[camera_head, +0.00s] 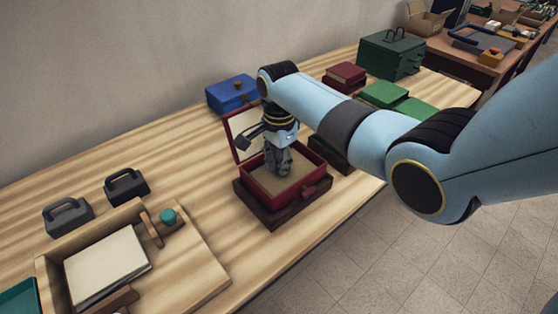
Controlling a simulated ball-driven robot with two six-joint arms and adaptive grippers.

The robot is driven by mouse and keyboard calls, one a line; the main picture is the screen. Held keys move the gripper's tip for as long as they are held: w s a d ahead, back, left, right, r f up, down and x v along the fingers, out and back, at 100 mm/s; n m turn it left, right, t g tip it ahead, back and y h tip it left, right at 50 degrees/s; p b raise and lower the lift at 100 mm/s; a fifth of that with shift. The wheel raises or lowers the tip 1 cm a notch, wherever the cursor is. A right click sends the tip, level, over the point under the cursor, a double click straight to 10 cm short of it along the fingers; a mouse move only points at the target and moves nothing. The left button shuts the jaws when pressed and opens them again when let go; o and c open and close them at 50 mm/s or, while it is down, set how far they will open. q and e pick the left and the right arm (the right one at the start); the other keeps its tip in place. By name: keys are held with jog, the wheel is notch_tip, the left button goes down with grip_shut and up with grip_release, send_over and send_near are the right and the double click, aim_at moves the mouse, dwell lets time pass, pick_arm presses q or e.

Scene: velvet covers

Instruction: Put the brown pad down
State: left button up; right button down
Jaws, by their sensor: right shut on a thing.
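The brown pad (260,183) shows as a flat tan-brown surface inside an open dark-red box (283,204). My right gripper (279,173) points down into this box, with its fingers at the pad. It is shut on the pad, though the fingers hide where they grip it. I cannot tell whether the pad touches the box floor. The box's lid stands open at the back, with a pale inside (241,124). The box sits in a dark brown tray (272,219). My left gripper is not in view.
A blue box (230,93) stands behind. Red (345,74) and green (383,95) cases and a dark green chest (391,54) lie to the right. Two dark handled blocks (126,187) and a wooden tray with a cream pad (107,266) are at left. The table's front edge is close to the brown tray.

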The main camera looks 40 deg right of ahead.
aim_at(279, 165)
jog(key=c, duration=1.3)
grip_release()
jog(key=shift+o, duration=0.2)
jog(key=shift+r, duration=0.4)
notch_tip(279, 165, up, 12)
jog(key=shift+r+p, duration=0.2)
jog(key=shift+p, duration=0.15)
